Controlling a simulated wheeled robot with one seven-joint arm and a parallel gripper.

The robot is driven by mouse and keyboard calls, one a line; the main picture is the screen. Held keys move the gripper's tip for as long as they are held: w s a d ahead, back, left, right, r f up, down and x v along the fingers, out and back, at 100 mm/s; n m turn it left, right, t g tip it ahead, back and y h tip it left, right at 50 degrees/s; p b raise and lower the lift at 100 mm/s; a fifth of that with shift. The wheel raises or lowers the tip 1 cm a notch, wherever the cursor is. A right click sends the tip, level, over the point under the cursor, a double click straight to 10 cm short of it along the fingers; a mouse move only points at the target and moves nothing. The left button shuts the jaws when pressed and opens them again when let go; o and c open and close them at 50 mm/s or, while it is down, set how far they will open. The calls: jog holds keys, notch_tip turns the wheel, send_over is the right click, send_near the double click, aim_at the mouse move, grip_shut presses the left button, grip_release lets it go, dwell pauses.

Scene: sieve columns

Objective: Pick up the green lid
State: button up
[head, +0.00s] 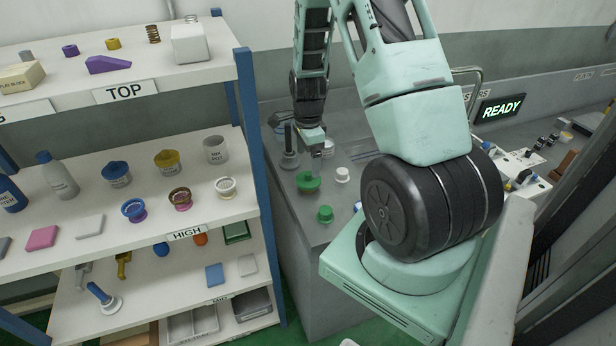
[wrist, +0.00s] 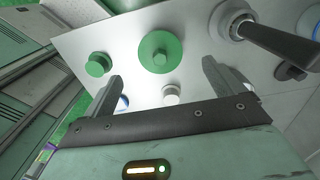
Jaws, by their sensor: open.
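The green lid (head: 308,182), a wide round disc with a small raised knob in its middle, lies on the grey counter. In the wrist view the lid (wrist: 150,43) lies just beyond the gap between the fingertips, with nothing covering it. A smaller green knobbed piece (head: 325,214) stands nearer the counter's front edge; it also shows in the wrist view (wrist: 97,64), left of the lid. My gripper (head: 318,152) is open and empty above the counter, close to the lid and apart from it. Both fingers (wrist: 162,72) show in the wrist view.
A small white piece (head: 342,174) stands right of the lid. A grey tool with an upright handle (head: 289,158) stands behind it; its dark handle (wrist: 285,43) shows at the wrist view's right. The loaded shelf unit (head: 250,130) stands left. The counter's front strip is bare.

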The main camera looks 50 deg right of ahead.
aim_at(308, 174)
jog(key=shift+f+p, duration=1.1)
jog(key=shift+f, duration=1.95)
jog(key=c, duration=1)
